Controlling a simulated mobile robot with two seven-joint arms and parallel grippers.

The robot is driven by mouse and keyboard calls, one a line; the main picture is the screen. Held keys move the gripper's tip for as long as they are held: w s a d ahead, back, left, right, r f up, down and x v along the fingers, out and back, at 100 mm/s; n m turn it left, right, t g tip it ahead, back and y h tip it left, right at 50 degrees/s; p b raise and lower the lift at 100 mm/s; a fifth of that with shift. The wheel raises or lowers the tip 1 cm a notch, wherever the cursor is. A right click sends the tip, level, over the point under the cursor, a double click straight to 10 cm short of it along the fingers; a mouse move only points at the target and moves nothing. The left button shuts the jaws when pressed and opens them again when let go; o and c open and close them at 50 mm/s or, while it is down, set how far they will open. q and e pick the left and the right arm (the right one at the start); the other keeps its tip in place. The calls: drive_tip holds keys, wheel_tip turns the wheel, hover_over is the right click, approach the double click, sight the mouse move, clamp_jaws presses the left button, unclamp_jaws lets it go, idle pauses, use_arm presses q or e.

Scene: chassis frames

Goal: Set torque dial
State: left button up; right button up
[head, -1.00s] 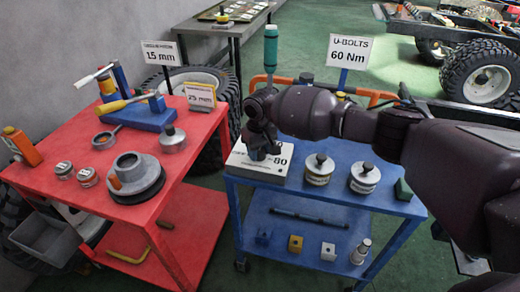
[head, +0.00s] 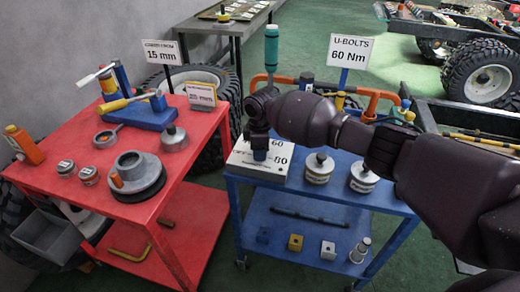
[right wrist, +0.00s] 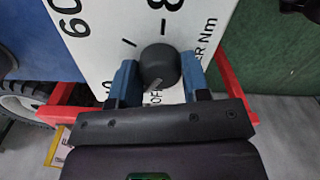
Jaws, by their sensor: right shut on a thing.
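The torque dial box (head: 240,160) is a white-faced unit on the top of the blue cart. Its face carries printed numbers, with 60 and 80 readable. In the right wrist view its white panel (right wrist: 105,45) shows tick marks and part of "Nm". The dark round dial knob (right wrist: 160,65) has a pale pointer line toward the lower left of that view. My right gripper (head: 260,153) is over the panel. In the right wrist view its blue fingers (right wrist: 158,84) are on either side of the knob, shut on it. My left gripper is out of view.
A sign reading U-BOLTS 60 Nm (head: 350,51) stands behind the blue cart (head: 310,192). Two lidded metal canisters, one here (head: 319,168), stand right of the box. A red cart (head: 70,153) with several parts is at left.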

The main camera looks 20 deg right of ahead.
drive_tip(key=n, duration=0.5)
drive_tip(key=shift+f+n, duration=0.1)
drive_tip(key=shift+n, duration=0.3)
idle(0.4)
drive_tip(key=o, duration=0.9)
wheel_tip(320, 180, up, 11)
drive_tip(key=shift+p, duration=0.65)
